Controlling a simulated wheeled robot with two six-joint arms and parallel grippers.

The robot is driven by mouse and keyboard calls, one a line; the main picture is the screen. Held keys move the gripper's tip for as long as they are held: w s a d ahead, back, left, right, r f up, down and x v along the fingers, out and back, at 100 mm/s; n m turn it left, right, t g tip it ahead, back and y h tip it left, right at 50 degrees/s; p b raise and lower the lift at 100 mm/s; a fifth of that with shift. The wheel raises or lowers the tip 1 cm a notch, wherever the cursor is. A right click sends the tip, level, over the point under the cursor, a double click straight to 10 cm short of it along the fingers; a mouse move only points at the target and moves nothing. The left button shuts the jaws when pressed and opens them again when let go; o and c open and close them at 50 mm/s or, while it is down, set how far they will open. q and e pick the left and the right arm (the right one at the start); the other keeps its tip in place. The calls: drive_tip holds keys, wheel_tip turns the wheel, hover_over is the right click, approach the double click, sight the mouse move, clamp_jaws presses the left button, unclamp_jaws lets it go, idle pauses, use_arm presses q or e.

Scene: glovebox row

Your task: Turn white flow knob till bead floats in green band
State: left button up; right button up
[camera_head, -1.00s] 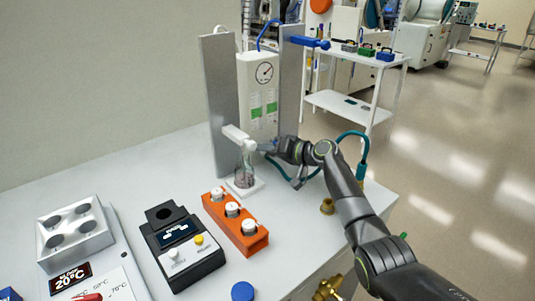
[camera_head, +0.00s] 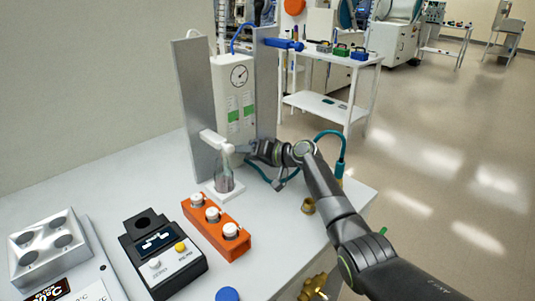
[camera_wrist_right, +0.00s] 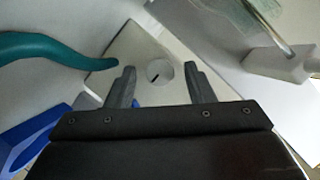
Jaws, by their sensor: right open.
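The white flow knob (camera_wrist_right: 160,72) shows in the right wrist view as a round face with a dark mark. It sits on a pale panel (camera_wrist_right: 130,45). My right gripper (camera_wrist_right: 160,86) is open, with one finger on each side just below the knob and a gap visible around it. The bead is too small to make out. The knob is hidden in the head view. My left gripper is out of view.
A glass vessel on a white stand (camera_head: 224,188) is close left of my right gripper. A teal hose (camera_head: 341,150) loops behind my right arm. An orange rack (camera_head: 214,228) and a black device (camera_head: 160,250) are on the bench. Grey plates (camera_head: 194,100) flank the unit.

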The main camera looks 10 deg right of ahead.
drive_tip(key=v, duration=1.7)
drive_tip(key=shift+b, duration=0.35)
drive_tip(key=shift+d+f, duration=0.1)
drive_tip(key=shift+d, duration=0.1)
